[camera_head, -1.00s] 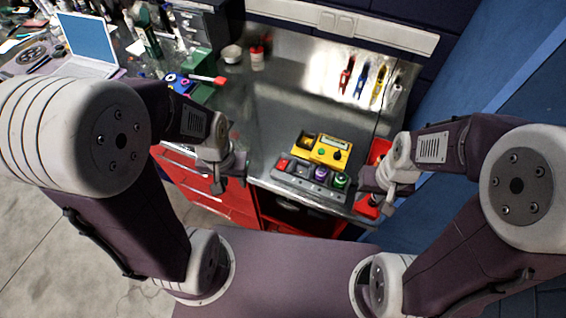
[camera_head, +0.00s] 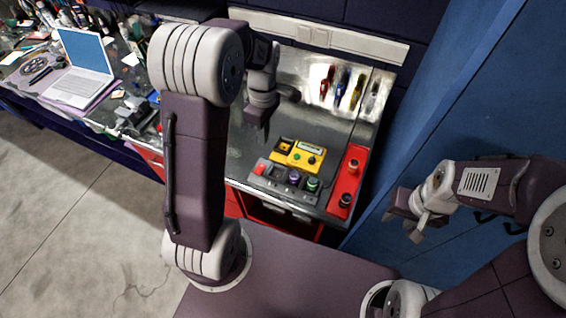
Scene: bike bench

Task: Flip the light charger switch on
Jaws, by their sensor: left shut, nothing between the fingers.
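My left gripper (camera_head: 267,137) is shut and empty, fingers pointing down, above the bench just behind and left of the yellow unit. My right gripper (camera_head: 402,230) is open and empty, off the bench's right side.
A red tray (camera_head: 346,178) with dark round parts lies at the bench's right edge. Coloured tools (camera_head: 342,88) hang or lie at the back. A laptop (camera_head: 84,66) and clutter fill the left bench. A blue panel (camera_head: 450,110) stands on the right.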

